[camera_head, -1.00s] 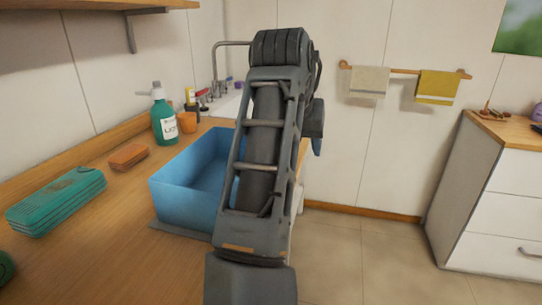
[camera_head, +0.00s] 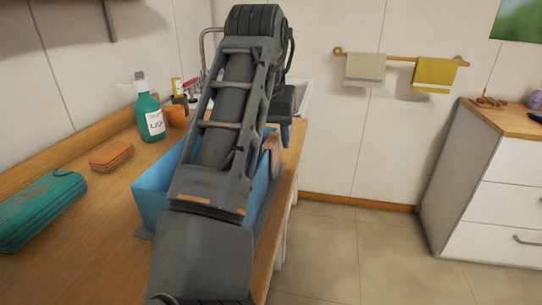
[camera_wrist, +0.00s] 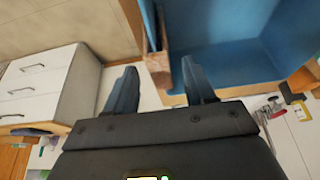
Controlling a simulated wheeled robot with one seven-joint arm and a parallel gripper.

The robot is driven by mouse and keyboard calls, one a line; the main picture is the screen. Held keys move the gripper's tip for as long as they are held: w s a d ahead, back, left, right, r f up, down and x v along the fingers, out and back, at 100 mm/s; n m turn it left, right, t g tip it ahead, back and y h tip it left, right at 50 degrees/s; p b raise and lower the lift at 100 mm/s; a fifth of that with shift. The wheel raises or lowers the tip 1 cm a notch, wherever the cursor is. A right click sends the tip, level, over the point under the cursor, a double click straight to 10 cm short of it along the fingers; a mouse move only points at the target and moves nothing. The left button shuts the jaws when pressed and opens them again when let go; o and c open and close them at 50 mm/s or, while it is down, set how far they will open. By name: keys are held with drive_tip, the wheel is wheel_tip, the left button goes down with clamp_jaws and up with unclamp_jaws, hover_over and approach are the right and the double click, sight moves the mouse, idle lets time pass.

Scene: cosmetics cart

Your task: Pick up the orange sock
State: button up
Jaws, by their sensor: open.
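A brownish-orange, cloth-like strip hangs over the rim of the blue bin, and it looks like the orange sock (camera_wrist: 158,68). In the head view a small part of it shows (camera_head: 271,141) beside my arm. The blue bin (camera_head: 152,196) stands on the counter; its inside also shows in the wrist view (camera_wrist: 225,35). My gripper (camera_wrist: 159,82) is open, with one finger on each side of the strip in the wrist view. I cannot tell how far the strip is from the fingers. In the head view my arm hides most of the bin and gripper.
A teal case (camera_head: 38,212), an orange block-like item (camera_head: 111,156), a green pump bottle (camera_head: 149,112) and an orange cup (camera_head: 176,115) stand on the counter left of the bin. A white drawer cabinet (camera_head: 490,185) is at the right. The floor between is clear.

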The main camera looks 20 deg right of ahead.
sight(271, 140)
drive_tip(key=shift+x, duration=1.8)
clamp_jaws()
